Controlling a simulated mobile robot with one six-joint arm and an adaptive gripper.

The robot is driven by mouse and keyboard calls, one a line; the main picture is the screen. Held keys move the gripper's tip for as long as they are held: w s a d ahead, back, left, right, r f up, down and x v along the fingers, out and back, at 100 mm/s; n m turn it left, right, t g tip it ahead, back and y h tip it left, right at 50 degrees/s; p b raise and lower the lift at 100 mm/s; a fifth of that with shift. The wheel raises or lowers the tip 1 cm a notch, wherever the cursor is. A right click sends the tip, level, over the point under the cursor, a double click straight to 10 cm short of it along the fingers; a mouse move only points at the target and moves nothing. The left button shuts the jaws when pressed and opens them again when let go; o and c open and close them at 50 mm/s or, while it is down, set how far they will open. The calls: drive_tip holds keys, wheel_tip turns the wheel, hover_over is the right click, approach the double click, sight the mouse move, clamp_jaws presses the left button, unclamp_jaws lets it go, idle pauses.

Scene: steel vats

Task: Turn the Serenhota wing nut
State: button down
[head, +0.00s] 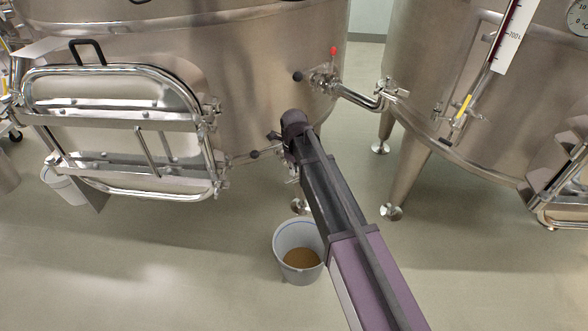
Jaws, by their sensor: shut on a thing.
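My arm reaches up from the lower right to the left steel vat (250,90). My gripper (287,158) is at the vat's lower right side, by a small outlet fitting (268,152) with a black knob. The gripper is small in view and partly covered by my own dark wrist. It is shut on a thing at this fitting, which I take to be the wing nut. The wing nut itself is hidden, and I cannot read any name on the vat or tell how the nut is turned.
A bucket (281,241) with brown contents stands on the floor below the fitting. A hatch (115,95) juts out at left. A second vat (430,90) stands at right. The front floor is clear.

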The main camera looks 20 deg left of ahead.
drive_tip(key=n, duration=0.7)
drive_tip(key=shift+n, duration=0.3)
drive_tip(key=n, duration=0.7)
drive_tip(key=shift+s, duration=0.1)
drive_tip(key=n, duration=0.7)
drive_tip(key=shift+d+n, duration=0.1)
drive_tip(key=shift+n, duration=0.2)
drive_tip(key=n, duration=0.6)
drive_tip(key=shift+n, duration=0.3)
